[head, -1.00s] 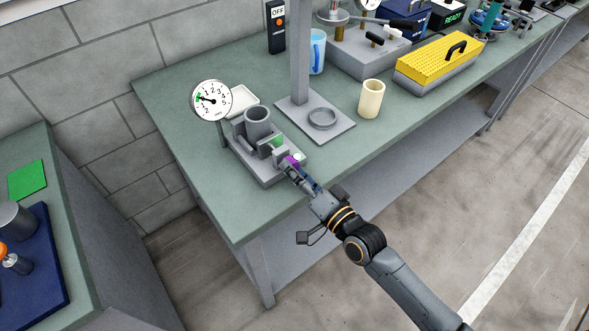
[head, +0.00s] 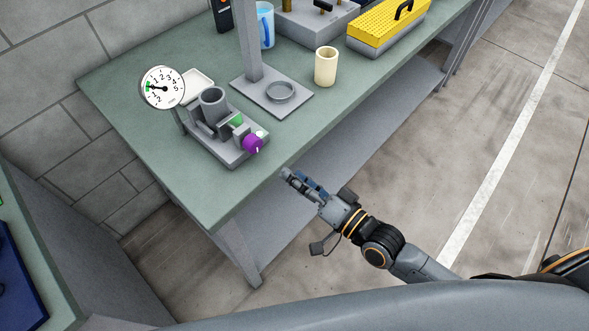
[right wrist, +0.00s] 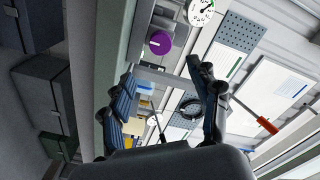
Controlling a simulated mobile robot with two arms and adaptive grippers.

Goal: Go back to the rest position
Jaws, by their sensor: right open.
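My right gripper (head: 303,183) is in front of the front edge of the green-topped workbench (head: 190,185), over the floor. It is open and empty, with clear space between it and the device on the bench. In the right wrist view its two fingers (right wrist: 162,82) stand apart, with nothing held between them. The purple knob (head: 253,144) on the grey fixture (head: 232,158) is fully visible and untouched. It also shows in the right wrist view (right wrist: 160,43). My left gripper is not in view.
A dial gauge (head: 162,88) stands beside the fixture. A cream cup (head: 326,67), a grey stand base (head: 290,103) and a yellow-topped box (head: 385,28) are farther along the bench. A blue tray (head: 22,275) is at lower left. Open floor (head: 480,170) lies to the right.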

